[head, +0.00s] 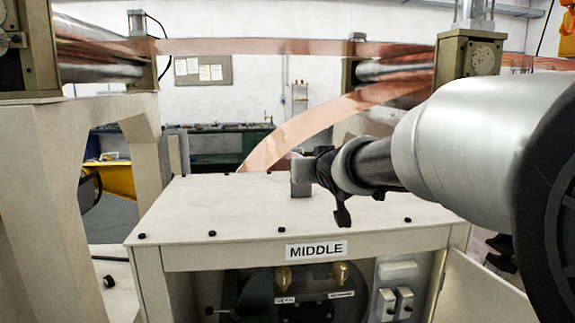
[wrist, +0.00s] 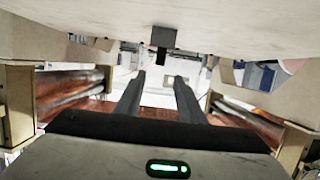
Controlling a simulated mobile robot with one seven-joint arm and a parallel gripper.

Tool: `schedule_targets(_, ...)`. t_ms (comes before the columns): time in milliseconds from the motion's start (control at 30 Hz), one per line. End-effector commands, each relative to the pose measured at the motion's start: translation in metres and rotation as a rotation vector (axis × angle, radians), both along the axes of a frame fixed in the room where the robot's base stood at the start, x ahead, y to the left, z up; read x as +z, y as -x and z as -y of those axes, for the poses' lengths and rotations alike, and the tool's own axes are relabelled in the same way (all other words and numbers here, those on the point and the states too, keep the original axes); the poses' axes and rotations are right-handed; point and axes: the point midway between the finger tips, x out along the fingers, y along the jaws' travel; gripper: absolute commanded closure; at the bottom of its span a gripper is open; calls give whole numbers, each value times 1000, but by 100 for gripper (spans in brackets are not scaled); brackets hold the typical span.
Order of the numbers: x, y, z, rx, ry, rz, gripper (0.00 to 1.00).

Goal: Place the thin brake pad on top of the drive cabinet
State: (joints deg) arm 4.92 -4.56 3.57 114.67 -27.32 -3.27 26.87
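The drive cabinet (head: 220,205) stands in the middle of the head view, with a flat pale top and a MIDDLE label on its front. A small grey block (head: 301,178), which looks like the thin brake pad, stands upright on the cabinet top. In the wrist view, which is upside down, the block (wrist: 164,38) rests against the pale surface, with a narrower dark part projecting from it. My gripper (head: 322,165) is just right of the block in the head view. In the wrist view my gripper (wrist: 159,75) is open and empty, its fingertips apart from the block.
Several small black bolt heads dot the cabinet top's edges. Copper foil (head: 300,130) slopes down behind the cabinet from rollers (head: 395,66) at the right. A pale machine frame (head: 40,180) stands at the left. The left part of the cabinet top is clear.

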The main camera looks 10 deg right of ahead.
Motion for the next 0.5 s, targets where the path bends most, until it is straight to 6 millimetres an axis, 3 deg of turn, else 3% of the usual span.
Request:
schedule_targets(167, 4, 19, 1, -6, 2, -9, 65)
schedule_targets(267, -5, 47, 9, -41, 14, -68, 65)
schedule_targets(367, -30, 101, 19, -90, 27, -197, 65)
schedule_targets(500, -80, 196, 21, -112, 31, -429, 65)
